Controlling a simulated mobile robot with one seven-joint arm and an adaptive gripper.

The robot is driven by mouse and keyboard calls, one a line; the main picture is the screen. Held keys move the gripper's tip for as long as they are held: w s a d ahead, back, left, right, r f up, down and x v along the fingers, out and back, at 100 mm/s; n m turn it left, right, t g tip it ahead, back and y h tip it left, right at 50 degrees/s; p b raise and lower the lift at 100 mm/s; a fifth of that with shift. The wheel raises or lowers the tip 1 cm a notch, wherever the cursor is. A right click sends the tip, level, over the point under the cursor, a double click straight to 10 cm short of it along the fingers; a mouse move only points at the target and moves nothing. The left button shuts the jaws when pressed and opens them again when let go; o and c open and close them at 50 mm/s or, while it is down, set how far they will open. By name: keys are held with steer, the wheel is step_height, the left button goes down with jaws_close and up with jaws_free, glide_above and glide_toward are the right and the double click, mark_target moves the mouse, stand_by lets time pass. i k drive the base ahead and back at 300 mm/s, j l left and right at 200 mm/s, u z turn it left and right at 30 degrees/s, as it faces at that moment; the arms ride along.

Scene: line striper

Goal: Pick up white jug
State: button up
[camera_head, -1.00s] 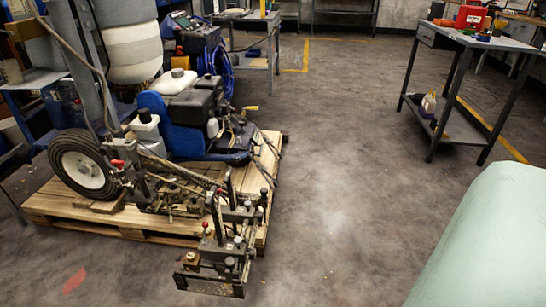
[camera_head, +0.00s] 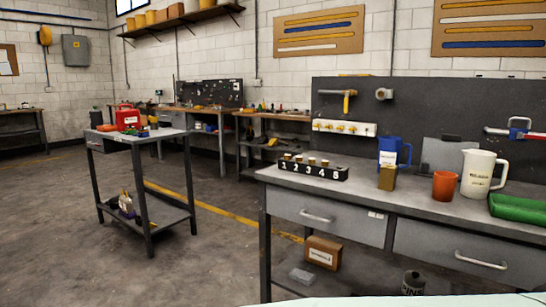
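The white jug (camera_head: 480,174) stands upright on the grey workbench (camera_head: 345,190) at the right of the head view. It has a handle on its right side and dark lettering on its front. An orange-red cup (camera_head: 444,186) stands just to its left, and a green tray (camera_head: 520,207) lies to its right, close by. My gripper is not in view, so I cannot see its fingers.
A blue jug (camera_head: 394,152), a brown box (camera_head: 387,178) and a black numbered rack (camera_head: 314,169) stand farther left on the bench. A smaller table (camera_head: 170,133) with a red container (camera_head: 127,118) stands at left. The floor between them is clear.

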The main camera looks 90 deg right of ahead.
mark_target(479, 165)
steer(key=z, duration=3.9)
steer(key=l+u, duration=0.2)
steer(key=u, duration=0.25)
steer(key=i+l+u, duration=0.1)
steer(key=u, duration=0.4)
steer(key=l+u, duration=0.3)
steer(key=u, duration=0.15)
steer(key=k+l+u, duration=0.2)
steer(key=l, duration=0.2)
steer(key=l+u, duration=0.2)
steer(key=l, duration=0.2)
steer(key=k+l+u, duration=0.2)
steer(key=l, duration=0.15)
steer(key=k+l, duration=0.15)
steer(key=l, duration=0.2)
steer(key=k+l, duration=0.1)
steer(key=l, duration=0.3)
steer(key=k+l+u, duration=0.1)
steer(key=l, duration=0.25)
steer(key=k+l, duration=0.15)
steer(key=l, duration=0.25)
steer(key=k+l, duration=0.15)
steer(key=l, duration=0.2)
steer(key=k+l+u, duration=0.1)
steer(key=l, duration=0.25)
